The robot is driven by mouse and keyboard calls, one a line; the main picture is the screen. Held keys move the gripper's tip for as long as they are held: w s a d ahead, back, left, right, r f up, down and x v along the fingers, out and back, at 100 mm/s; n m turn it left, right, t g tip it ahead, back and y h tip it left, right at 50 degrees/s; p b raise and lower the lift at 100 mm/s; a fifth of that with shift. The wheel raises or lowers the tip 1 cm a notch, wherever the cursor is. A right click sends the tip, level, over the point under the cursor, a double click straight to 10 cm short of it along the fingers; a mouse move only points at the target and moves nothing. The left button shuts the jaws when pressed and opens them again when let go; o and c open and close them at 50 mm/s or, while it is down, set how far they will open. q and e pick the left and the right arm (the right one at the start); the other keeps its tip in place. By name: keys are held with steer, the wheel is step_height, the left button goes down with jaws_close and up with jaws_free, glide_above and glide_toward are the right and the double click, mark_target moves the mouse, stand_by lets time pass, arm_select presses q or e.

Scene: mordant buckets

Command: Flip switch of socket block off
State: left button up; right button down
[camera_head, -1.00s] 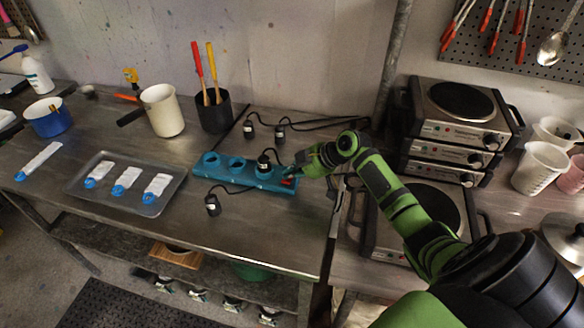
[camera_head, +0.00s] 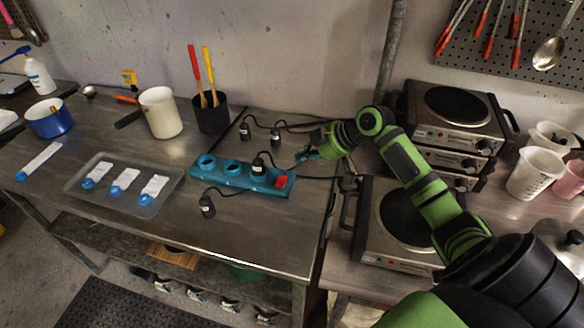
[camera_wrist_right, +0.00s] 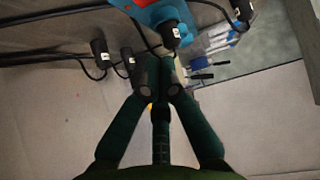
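The blue socket block (camera_head: 229,178) lies on the metal table near its right end, with a black plug (camera_head: 258,166) in one of its sockets. Its red switch (camera_head: 282,181) shows uncovered at the right end; I cannot tell its position. My right gripper (camera_head: 301,156) is above and behind the switch, apart from the block. In the right wrist view my right gripper (camera_wrist_right: 161,62) has its fingertips together with nothing seen between them. There the blue block (camera_wrist_right: 152,13) shows only in part at the top edge. My left gripper is not in view.
Loose black plugs (camera_head: 245,132) with cables lie behind the block, and another plug (camera_head: 207,207) lies in front. A metal tray (camera_head: 108,196) is on the left. Stacked hot plates (camera_head: 456,135) stand on the right.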

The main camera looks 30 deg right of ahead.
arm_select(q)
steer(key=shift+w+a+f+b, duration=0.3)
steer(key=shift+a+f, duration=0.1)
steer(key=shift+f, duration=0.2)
arm_select(e)
steer(key=v, duration=0.3)
steer(key=shift+d+r, duration=0.1)
steer(key=shift+r, duration=0.05)
steer(key=shift+w, duration=0.15)
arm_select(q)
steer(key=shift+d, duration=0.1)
